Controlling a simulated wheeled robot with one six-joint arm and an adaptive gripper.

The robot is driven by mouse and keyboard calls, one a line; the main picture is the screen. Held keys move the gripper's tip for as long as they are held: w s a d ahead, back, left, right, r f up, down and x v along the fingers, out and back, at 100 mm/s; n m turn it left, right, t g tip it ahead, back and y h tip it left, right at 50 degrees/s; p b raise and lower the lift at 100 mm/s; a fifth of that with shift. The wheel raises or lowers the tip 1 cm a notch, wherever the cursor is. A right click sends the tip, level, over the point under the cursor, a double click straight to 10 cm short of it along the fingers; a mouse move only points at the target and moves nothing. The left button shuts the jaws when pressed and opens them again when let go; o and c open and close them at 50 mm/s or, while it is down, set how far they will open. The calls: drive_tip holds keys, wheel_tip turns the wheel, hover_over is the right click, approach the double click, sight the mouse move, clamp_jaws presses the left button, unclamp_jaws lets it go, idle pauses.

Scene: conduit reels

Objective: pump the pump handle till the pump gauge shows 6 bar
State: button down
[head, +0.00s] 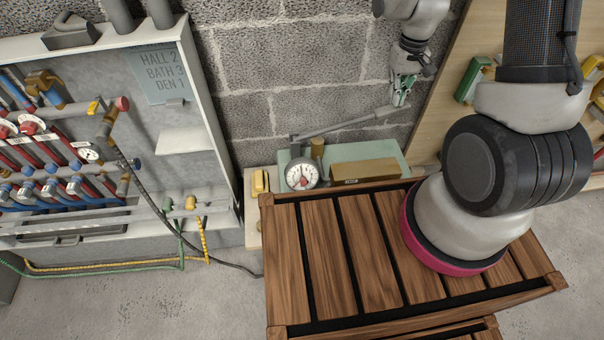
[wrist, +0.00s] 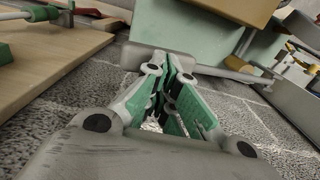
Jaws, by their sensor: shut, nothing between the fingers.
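The pump's green base (head: 405,168) sits on a low bench against the block wall in the head view. Its round white pump gauge (head: 301,175) faces me; the needle is too small to read surely. The grey pump handle (head: 340,126) slants up to the right from its pivot above the gauge. My gripper (head: 401,98) is shut and empty, fingers pointing down, close by the handle's far right end. In the wrist view my shut fingertips (wrist: 178,62) lie in front of a grey bar, seemingly the handle (wrist: 222,72). I cannot tell whether they touch.
A manifold cabinet (head: 190,90) with red and blue pipes stands at the left. A slatted wooden deck (head: 322,255) lies in front of the pump. A wooden board (head: 455,85) with green and yellow fittings leans at the right. Hoses cross the floor at left.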

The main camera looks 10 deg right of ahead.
sight(393, 106)
drive_tip(key=shift+f, duration=3.6)
drive_tip(key=shift+r, duration=3.75)
